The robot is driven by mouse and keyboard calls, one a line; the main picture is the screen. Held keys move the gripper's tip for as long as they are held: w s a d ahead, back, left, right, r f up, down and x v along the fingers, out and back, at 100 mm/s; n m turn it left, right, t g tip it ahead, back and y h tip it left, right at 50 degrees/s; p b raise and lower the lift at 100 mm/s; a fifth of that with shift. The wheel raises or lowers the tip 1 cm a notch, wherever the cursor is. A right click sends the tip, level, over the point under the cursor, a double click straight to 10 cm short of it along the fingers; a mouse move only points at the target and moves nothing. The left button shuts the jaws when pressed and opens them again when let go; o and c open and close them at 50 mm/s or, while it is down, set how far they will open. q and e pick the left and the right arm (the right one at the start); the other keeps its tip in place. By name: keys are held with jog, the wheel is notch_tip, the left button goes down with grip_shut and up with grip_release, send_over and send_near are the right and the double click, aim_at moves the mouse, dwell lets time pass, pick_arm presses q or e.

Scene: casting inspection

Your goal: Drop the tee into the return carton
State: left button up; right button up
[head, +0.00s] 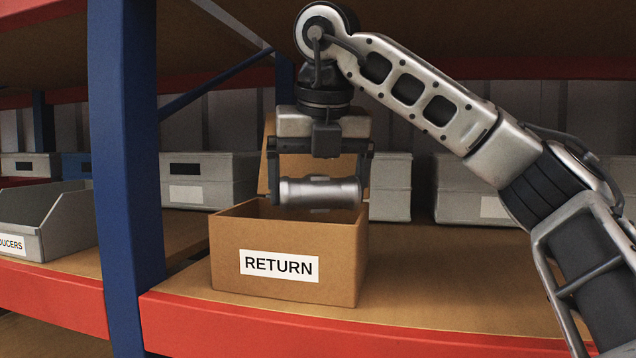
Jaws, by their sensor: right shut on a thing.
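The tee (318,191) is a silvery grey metal pipe fitting, lying level above the open top of the return carton. My right gripper (318,178) points down and is shut on the tee, one finger at each end. The return carton (234,278) is a brown cardboard box with a white RETURN label, standing on the shelf with its back flap up. The carton's inside is mostly hidden by its front wall. My left gripper is not in view.
A blue upright post (127,170) stands left of the carton. A grey bin (45,222) is beyond it at the left. Grey lidded boxes (208,180) line the back. The shelf (440,275) is bare right of the carton, with a red front beam (250,328). Another shelf is overhead.

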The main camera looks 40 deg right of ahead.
jog(key=o, duration=1.2)
jog(key=shift+o, duration=0.2)
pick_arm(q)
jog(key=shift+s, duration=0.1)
pick_arm(e)
jog(key=shift+r+p, duration=0.4)
jog(key=shift+v, duration=0.95)
jog(key=s+a, duration=0.1)
jog(key=s, duration=0.1)
jog(key=s+a, duration=0.1)
jog(key=s, duration=0.1)
jog(key=s+a+b, duration=0.1)
jog(key=s, duration=0.1)
jog(key=shift+f, duration=0.2)
pick_arm(q)
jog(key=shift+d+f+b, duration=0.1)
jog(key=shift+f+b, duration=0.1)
jog(key=shift+b, duration=0.2)
pick_arm(e)
jog(key=s, duration=0.1)
jog(key=s+a, duration=0.1)
jog(key=s, duration=0.1)
jog(key=s+a, duration=0.1)
jog(key=shift+s+a, duration=0.2)
jog(key=shift+s, duration=0.1)
